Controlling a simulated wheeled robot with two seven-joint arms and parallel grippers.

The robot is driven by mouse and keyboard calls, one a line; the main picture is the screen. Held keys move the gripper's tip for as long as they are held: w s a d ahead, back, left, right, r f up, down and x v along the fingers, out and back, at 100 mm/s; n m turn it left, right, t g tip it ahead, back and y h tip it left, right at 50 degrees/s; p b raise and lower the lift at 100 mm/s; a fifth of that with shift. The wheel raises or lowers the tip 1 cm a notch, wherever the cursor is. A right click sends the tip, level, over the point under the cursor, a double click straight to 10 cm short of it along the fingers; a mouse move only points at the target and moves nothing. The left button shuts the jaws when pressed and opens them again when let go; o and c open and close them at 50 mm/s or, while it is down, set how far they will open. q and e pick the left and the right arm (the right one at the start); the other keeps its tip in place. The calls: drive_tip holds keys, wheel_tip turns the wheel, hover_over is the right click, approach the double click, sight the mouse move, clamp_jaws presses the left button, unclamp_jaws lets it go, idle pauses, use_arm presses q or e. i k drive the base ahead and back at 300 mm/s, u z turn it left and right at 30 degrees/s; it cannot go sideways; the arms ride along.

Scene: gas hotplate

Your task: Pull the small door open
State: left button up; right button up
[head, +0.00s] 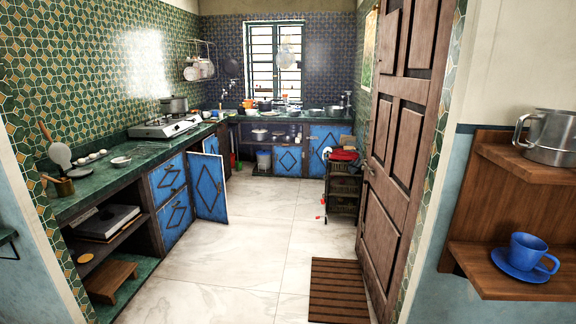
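Several small blue doors with dark diamond trim are set in the lower cabinets; I cannot tell which one the task means. One small blue door (209,187) on the left counter stands swung out into the room. Blue fronts (169,182) beside it look shut. On the back counter, a blue door (288,161) looks shut, and another blue door (322,146) stands to its right, partly hidden by the black rack. Neither of my grippers is in view.
A tall brown wooden door (395,150) stands open at the right. A slatted mat (339,290) lies before it. A black rack (342,187) stands further back. The pale tiled floor (235,255) is clear. A wall shelf (530,285) holds a blue cup (528,251).

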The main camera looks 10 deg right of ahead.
sight(288, 160)
drive_tip(key=i, duration=3.5)
drive_tip(key=z, duration=0.3)
drive_tip(key=i, duration=2.35)
drive_tip(key=z, duration=0.6)
drive_tip(key=i, duration=2.3)
drive_tip(key=z, duration=0.4)
drive_tip(key=i, duration=0.6)
